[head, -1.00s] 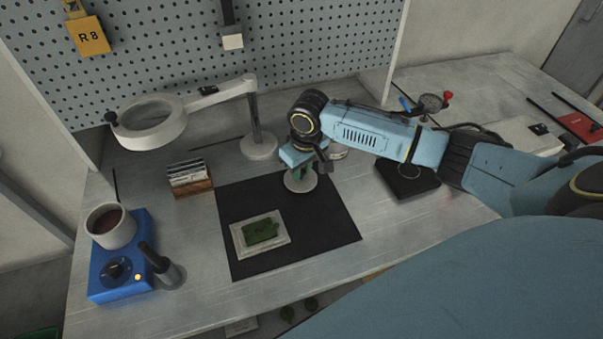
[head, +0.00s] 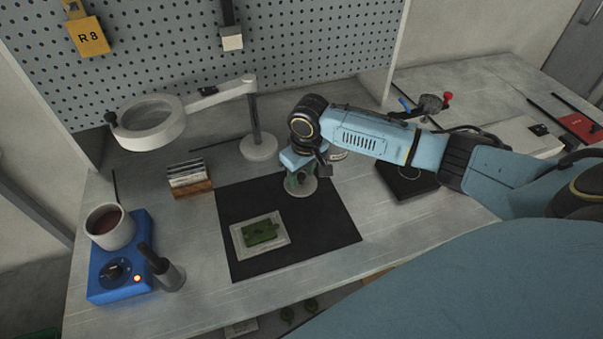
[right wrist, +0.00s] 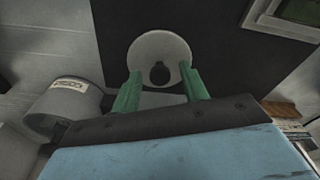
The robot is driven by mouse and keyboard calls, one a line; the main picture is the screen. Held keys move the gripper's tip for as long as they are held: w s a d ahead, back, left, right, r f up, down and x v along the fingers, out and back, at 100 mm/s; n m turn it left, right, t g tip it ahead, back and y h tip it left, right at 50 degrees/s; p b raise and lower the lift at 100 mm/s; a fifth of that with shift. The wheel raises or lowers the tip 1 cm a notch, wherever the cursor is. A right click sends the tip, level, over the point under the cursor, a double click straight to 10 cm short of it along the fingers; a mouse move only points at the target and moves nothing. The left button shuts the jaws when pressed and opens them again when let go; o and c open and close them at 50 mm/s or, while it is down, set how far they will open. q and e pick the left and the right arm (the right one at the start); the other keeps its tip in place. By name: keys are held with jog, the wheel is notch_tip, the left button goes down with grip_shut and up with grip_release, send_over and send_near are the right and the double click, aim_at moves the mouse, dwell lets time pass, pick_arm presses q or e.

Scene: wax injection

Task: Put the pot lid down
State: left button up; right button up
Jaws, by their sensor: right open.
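The pot lid (head: 298,191) is a pale grey round disc lying on the black mat (head: 338,228), near the mat's back edge. In the right wrist view the lid (right wrist: 158,50) shows its dark knob (right wrist: 160,74). My right gripper (head: 301,180) is over the lid and points down. In the right wrist view its green fingers (right wrist: 161,88) stand apart on either side of the knob, with gaps between. The grey pot (head: 110,226), with dark red wax in it, stands uncovered on the blue heater (head: 122,278). My left gripper is not in view.
A pale plate (head: 284,240) with a green mould piece (head: 261,232) lies on the mat. A magnifier lamp (head: 150,122) and a card rack (head: 190,183) stand behind and left. A pale cylinder (right wrist: 66,105) lies close by my right gripper. The mat's front right is clear.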

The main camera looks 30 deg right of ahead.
aim_at(305, 187)
notch_tip(305, 187, up, 12)
jog(key=s+p, duration=0.1)
jog(key=p, duration=0.1)
jog(key=shift+s+d+f, duration=0.15)
jog(key=shift+s, duration=0.05)
dwell(0.4)
